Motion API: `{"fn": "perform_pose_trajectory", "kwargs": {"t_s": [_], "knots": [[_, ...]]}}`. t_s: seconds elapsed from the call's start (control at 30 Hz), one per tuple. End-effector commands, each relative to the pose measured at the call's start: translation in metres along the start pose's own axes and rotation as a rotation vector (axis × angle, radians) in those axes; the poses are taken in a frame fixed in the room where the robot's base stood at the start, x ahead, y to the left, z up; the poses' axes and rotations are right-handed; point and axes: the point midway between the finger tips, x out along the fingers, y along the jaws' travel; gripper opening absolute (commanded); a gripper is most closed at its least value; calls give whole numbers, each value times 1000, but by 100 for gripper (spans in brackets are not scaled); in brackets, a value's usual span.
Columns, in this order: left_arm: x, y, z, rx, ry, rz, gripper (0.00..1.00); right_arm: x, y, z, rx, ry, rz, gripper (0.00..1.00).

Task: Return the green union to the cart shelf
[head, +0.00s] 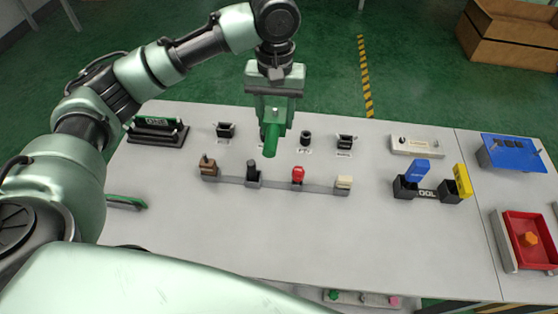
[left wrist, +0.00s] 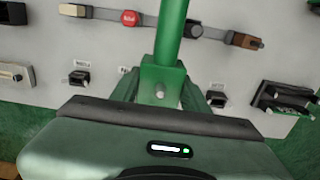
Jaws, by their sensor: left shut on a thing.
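My left gripper (head: 272,118) is shut on the green union, a green piece with a round tube (head: 270,140) that points down toward the table's near side. It is held above the far middle of the table. In the left wrist view the union (left wrist: 172,35) shows as a green tube on a square block between the fingers. I cannot clearly make out the cart shelf. A low strip (head: 360,298) with small green and pink pieces shows below the table's near edge. My right gripper is not in view.
Below the held piece, a grey rail on the table (head: 240,235) carries brown, black, red (head: 298,175) and cream levers. Small black sockets (head: 346,141) stand behind it. Blue and yellow pieces stand in a black holder (head: 427,190). A red tray (head: 531,241) is at right. The near middle is clear.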

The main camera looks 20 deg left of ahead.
Motion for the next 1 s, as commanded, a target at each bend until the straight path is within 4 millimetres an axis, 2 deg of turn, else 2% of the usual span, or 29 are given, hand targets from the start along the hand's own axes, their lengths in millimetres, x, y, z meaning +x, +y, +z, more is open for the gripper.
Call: {"fn": "perform_pose_trajectory", "kwargs": {"t_s": [0.1, 0.3, 0.57, 0.8, 1.0], "knots": [[33, -1, 1, 0, -3, -3, 0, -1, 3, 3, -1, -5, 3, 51], [79, 0, 0, 0, -1, -1, 0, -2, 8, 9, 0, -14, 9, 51], [105, 0, 0, 1, 0, -1, 0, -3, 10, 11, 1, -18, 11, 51], [137, 0, 0, 1, 1, 0, 0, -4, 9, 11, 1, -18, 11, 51], [140, 0, 0, 2, 3, 1, 0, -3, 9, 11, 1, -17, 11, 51]]}}
